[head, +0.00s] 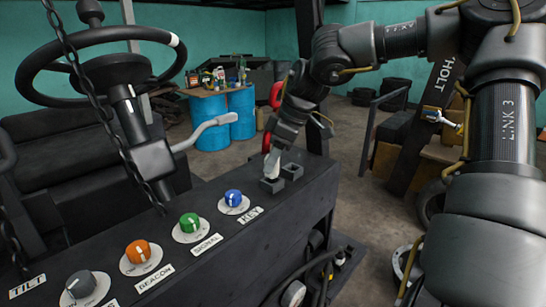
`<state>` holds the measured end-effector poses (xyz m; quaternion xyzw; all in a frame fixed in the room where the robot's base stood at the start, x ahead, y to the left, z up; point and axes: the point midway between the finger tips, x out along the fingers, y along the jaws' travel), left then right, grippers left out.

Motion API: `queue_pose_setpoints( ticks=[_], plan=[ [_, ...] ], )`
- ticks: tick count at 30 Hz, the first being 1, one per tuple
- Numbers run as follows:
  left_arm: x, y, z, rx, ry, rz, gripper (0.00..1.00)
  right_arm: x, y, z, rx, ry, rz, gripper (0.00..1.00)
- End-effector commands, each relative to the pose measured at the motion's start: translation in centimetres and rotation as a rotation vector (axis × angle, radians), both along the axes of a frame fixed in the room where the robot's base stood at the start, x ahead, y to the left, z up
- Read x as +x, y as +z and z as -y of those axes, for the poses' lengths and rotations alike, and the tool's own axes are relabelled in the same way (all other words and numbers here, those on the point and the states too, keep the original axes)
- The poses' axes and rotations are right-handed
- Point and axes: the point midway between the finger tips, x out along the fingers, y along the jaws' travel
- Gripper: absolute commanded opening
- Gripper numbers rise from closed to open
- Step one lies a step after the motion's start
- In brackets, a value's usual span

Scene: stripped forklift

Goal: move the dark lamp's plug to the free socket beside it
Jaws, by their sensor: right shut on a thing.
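My right gripper (274,158) reaches down from the upper right to the far end of the dark console. It is shut on a small pale plug (272,168), mostly hidden by the fingers. The plug is at or just above the nearer dark socket (271,187); I cannot tell whether it is seated. A second dark socket (292,171) sits beside it to the right and looks empty. I cannot make out a lamp. My left gripper is not in view.
The console (210,262) carries grey (80,284), orange (137,251), green (189,222) and blue (233,197) knobs with labels. Blue drums (241,112) are far behind.

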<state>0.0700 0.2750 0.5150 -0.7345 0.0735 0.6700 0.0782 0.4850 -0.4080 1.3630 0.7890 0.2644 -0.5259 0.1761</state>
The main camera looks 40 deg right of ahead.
Motion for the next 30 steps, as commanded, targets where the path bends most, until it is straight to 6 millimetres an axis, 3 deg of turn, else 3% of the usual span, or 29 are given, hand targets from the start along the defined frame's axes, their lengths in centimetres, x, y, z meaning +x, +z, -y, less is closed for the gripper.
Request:
queue_pose_setpoints(
  ticks=[30],
  plan=[
    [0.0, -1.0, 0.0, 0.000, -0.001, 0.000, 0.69, 0.0, -1.2, 0.0, 0.000, 0.000, 0.000, 0.11]
  ],
)
